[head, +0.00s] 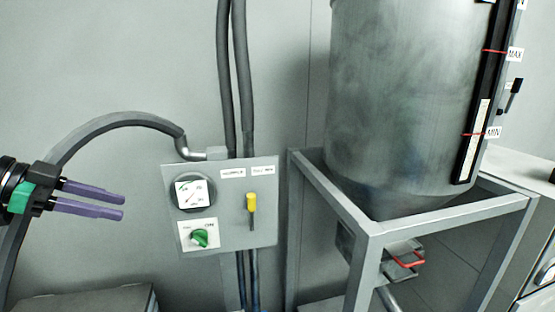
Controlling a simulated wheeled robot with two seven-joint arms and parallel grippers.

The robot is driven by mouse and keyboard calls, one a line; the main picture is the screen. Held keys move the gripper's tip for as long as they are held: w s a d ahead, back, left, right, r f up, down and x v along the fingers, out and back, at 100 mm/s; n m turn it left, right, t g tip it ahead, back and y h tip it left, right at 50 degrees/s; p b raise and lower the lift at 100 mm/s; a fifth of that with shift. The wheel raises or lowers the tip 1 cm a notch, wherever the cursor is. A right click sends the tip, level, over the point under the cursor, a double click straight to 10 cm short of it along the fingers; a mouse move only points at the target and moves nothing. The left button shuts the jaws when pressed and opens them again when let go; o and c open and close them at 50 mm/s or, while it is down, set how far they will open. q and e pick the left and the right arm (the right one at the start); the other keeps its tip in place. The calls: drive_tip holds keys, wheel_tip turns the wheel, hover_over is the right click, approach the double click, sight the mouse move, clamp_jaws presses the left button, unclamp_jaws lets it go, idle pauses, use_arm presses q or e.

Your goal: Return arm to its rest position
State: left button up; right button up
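My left gripper (124,207) reaches in from the left edge. Its two purple fingers point right, with a clear gap between them and nothing held. It appears in front of the grey wall, left of the control panel (262,232), and looks apart from it. The panel carries a round gauge (190,195), a green knob (200,238) and a yellow-handled lever (251,203). My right gripper is not in the picture.
A large metal hopper (400,100) with MAX and MIN marks stands in a grey frame (365,230) at right. A red-handled valve (405,262) sits below it. A thick hose (110,122) arches behind my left gripper. A counter (525,176) is at far right.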

use_arm(q)
drive_tip(key=s+d+f+n+g+y, duration=0.1)
drive_tip(key=d+f+n+y, duration=0.2)
drive_tip(key=f, duration=1.3)
drive_tip(key=d+f+n+g+y, duration=0.2)
drive_tip(key=d+f, duration=0.3)
drive_tip(key=f, duration=1)
drive_tip(key=s+f+n+y, duration=0.4)
drive_tip(key=s+f+n, duration=0.4)
drive_tip(key=s, duration=0.8)
wheel_tip(320, 180, down, 26)
drive_tip(key=s+f+m+g, duration=0.1)
drive_tip(key=s, duration=0.2)
drive_tip(key=s+a+f+g+b, duration=0.1)
drive_tip(key=s+a+f, duration=0.2)
drive_tip(key=s+f, duration=1)
drive_tip(key=s, duration=0.2)
drive_tip(key=shift+s, duration=0.3)
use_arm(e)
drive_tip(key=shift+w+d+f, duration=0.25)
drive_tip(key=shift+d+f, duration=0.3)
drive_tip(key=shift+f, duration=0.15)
